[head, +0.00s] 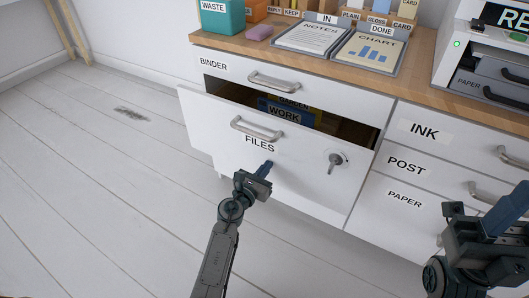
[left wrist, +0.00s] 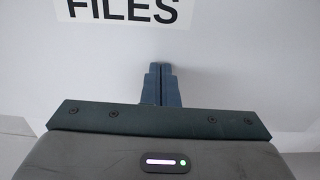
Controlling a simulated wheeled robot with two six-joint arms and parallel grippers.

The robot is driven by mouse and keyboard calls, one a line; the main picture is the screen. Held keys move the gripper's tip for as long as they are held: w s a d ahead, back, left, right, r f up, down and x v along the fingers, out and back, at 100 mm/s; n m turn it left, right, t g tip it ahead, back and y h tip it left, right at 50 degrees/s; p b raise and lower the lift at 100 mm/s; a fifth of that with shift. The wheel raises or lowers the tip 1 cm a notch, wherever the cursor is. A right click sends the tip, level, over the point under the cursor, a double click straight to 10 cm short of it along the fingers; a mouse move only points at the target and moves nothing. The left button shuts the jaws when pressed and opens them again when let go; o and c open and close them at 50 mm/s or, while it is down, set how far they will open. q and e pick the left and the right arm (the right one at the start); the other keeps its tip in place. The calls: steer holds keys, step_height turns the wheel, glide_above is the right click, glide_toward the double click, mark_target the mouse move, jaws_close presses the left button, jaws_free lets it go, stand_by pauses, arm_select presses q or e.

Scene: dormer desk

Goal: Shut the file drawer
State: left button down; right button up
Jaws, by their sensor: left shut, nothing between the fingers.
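The file drawer (head: 298,165) is a white front labelled FILES with a grey bar handle (head: 257,129) and a key lock (head: 336,160). It stands partly open, and a blue folder marked WORK (head: 290,110) shows inside. My left gripper (head: 267,166) is shut and empty, its tips at the drawer front just below the FILES label. In the left wrist view the shut blue fingertips (left wrist: 161,75) point at the white front below the label (left wrist: 125,12); I cannot tell whether they touch it. My right gripper (head: 505,212) is at the lower right, before the right-hand drawers; its jaw state is unclear.
Above is the BINDER drawer (head: 290,85). To the right are the INK drawer (head: 455,138), POST drawer (head: 430,173) and PAPER drawer (head: 385,215). The wooden desktop (head: 405,82) holds trays and a printer (head: 490,65).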

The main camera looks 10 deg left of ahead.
mark_target(273, 158)
arm_select(q)
steer(key=shift+b+x, duration=0.45)
steer(key=shift+x, duration=2.15)
steer(key=shift+b+x, duration=0.6)
steer(key=shift+x, duration=1.6)
steer(key=shift+p+v, duration=0.8)
steer(key=shift+v, duration=0.95)
steer(key=shift+p+v, duration=0.6)
steer(key=shift+v, duration=1.7)
